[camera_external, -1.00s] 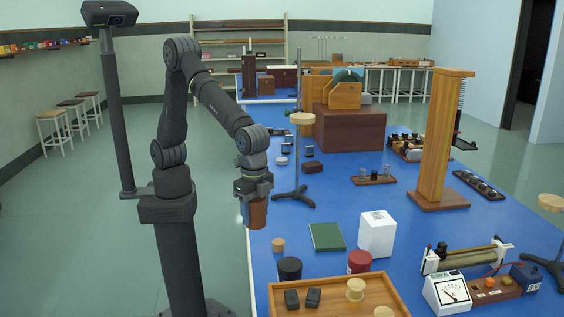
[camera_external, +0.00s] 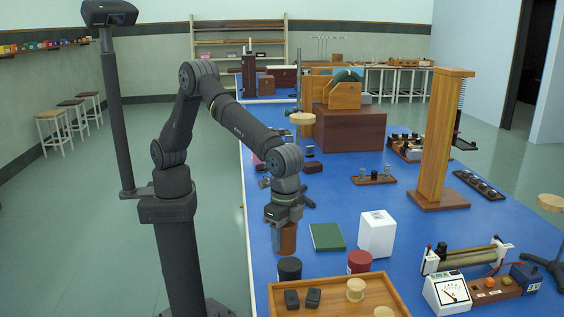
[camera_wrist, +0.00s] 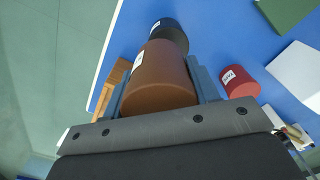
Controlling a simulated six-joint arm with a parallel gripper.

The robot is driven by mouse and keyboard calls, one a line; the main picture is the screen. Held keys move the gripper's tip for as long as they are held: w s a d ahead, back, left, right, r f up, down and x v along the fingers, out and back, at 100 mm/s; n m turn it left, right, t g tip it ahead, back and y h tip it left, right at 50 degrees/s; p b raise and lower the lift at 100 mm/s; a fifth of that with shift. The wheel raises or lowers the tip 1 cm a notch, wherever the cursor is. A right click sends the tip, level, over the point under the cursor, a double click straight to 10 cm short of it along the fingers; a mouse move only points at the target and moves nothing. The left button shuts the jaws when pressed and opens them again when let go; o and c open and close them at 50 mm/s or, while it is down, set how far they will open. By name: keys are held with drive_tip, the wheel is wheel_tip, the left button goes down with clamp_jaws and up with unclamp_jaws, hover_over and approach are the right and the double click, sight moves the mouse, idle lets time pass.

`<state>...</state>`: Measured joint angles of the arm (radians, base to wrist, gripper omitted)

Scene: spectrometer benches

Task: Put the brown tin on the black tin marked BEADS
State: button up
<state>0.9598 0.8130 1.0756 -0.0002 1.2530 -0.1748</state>
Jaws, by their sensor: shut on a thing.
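My gripper (camera_external: 285,230) is shut on the brown tin (camera_external: 287,241) and holds it upright near the table's left edge. In the wrist view the brown tin (camera_wrist: 160,85) sits between the two fingers, with part of a white label showing at its left. The black tin (camera_external: 289,269) stands on the blue table just in front of the brown tin in the outside view. In the wrist view the black tin (camera_wrist: 170,32) is beyond the brown tin and partly hidden by it. It bears a white label, too small to read. The two tins look apart.
A red tin (camera_external: 359,263) stands right of the black tin. A wooden tray (camera_external: 330,302) with blocks and discs lies in front. A green book (camera_external: 327,236) and a white box (camera_external: 377,234) are to the right. A stand (camera_external: 303,160) with a round top is behind.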

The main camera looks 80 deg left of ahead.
sight(290, 250)
drive_tip(key=shift+w+a+f, duration=0.1)
drive_tip(key=shift+w+f, duration=0.35)
drive_tip(key=shift+w, duration=0.25)
drive_tip(key=shift+f, duration=1.95)
drive_tip(key=shift+f, duration=0.15)
drive_tip(key=o, duration=1)
drive_tip(key=shift+o, duration=0.2)
wheel_tip(290, 250, up, 12)
drive_tip(key=shift+r, duration=0.15)
